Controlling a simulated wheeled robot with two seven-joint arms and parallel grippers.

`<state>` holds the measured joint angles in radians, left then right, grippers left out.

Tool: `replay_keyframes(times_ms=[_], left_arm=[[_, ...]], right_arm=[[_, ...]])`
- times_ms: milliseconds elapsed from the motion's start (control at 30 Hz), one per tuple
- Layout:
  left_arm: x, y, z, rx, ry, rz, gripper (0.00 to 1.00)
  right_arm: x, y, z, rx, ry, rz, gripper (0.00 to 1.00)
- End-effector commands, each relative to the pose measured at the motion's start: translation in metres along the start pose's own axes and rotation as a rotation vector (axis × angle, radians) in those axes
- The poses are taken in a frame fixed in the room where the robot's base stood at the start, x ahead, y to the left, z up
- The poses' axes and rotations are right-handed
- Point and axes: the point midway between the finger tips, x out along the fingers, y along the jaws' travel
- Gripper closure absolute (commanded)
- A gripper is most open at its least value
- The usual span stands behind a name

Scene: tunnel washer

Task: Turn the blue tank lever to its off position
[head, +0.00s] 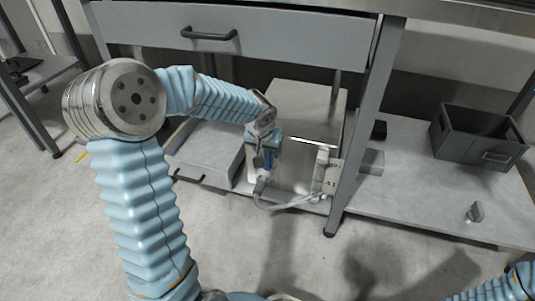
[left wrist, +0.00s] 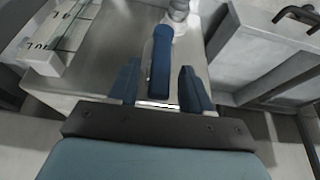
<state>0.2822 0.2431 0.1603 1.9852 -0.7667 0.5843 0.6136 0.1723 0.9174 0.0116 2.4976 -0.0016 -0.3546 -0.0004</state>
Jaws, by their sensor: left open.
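The blue tank lever (left wrist: 160,62) is a rounded bar beside a pale pipe fitting (left wrist: 178,10) on the front of the grey metal tank (head: 308,112). In the left wrist view the lever lies between the two dark blue fingers of my left gripper (left wrist: 160,80), with a visible gap on each side. The fingers are open and not closed on it. In the head view my left gripper (head: 265,145) is at the tank's front left, partly covering the lever (head: 267,158). My right gripper is out of view.
A hose (head: 285,206) runs from the fitting to a white labelled unit (head: 323,172) at the tank's right. A table leg (head: 362,130) stands right of that. A grey tray (head: 208,150) is on the left, a dark crate (head: 478,137) on the right shelf. A drawer (head: 240,30) overhangs the tank.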

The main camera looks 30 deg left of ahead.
Motion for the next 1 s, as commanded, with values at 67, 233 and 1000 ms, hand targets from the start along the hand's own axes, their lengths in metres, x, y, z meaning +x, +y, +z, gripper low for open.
replay_keyframes(times_ms=[67,233,1000], left_arm=[[0.008,-0.0001,0.0007,0.001,-0.002,0.0,0.51],[0.0116,-0.0001,0.0,0.001,0.0,0.0,0.51],[0.0113,0.0007,-0.0002,0.002,0.0,-0.001,1.0]], right_arm=[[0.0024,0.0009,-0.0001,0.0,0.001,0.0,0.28],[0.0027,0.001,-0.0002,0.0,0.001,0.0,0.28],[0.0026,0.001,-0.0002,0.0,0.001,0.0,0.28]])
